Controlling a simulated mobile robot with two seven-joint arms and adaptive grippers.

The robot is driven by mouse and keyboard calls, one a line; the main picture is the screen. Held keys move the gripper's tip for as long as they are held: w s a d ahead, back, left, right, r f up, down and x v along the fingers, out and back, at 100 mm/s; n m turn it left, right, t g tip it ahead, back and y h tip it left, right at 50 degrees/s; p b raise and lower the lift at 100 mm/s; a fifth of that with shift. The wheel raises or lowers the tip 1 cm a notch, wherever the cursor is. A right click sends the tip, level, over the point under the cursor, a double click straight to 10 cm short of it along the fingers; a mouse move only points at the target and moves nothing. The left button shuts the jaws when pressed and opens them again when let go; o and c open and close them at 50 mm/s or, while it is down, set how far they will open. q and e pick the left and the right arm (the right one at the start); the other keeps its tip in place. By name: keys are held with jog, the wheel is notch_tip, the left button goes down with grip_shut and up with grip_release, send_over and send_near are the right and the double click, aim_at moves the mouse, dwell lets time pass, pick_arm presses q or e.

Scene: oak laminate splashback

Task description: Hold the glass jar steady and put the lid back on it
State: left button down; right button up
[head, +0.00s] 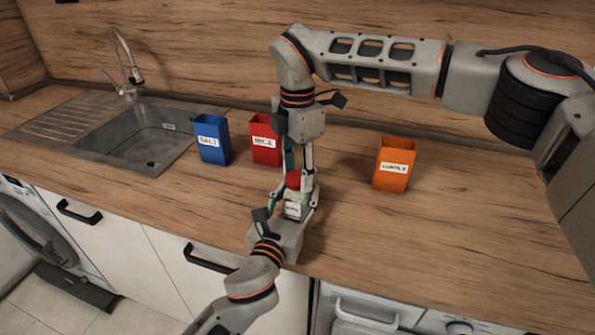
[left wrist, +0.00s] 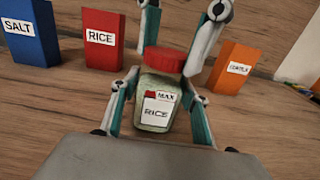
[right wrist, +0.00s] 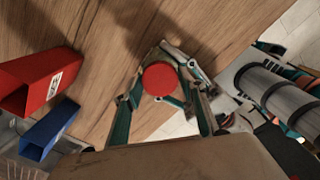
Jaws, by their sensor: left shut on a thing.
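The glass jar (left wrist: 155,112), labelled RICE, stands upright over the worktop, held between the fingers of my left gripper (head: 291,208). The red lid (left wrist: 166,61) sits at the jar's mouth and looks slightly tilted; I cannot tell if it is seated. The lid also shows from above in the right wrist view (right wrist: 160,78). My right gripper (head: 293,176) points down from above, with a finger on either side of the lid. I cannot tell whether its fingers touch the lid.
A blue SALT box (head: 212,140), a red RICE box (head: 265,140) and an orange box (head: 393,165) stand on the wooden worktop behind the jar. A sink (head: 145,135) is at the left.

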jog(key=shift+o, duration=1.3)
jog(key=shift+r, duration=0.1)
notch_tip(320, 180, up, 12)
pick_arm(q)
jog(key=c, duration=1)
grip_release()
jog(key=shift+c, duration=0.2)
jog(key=shift+s, duration=0.1)
jog(key=v, duration=1.2)
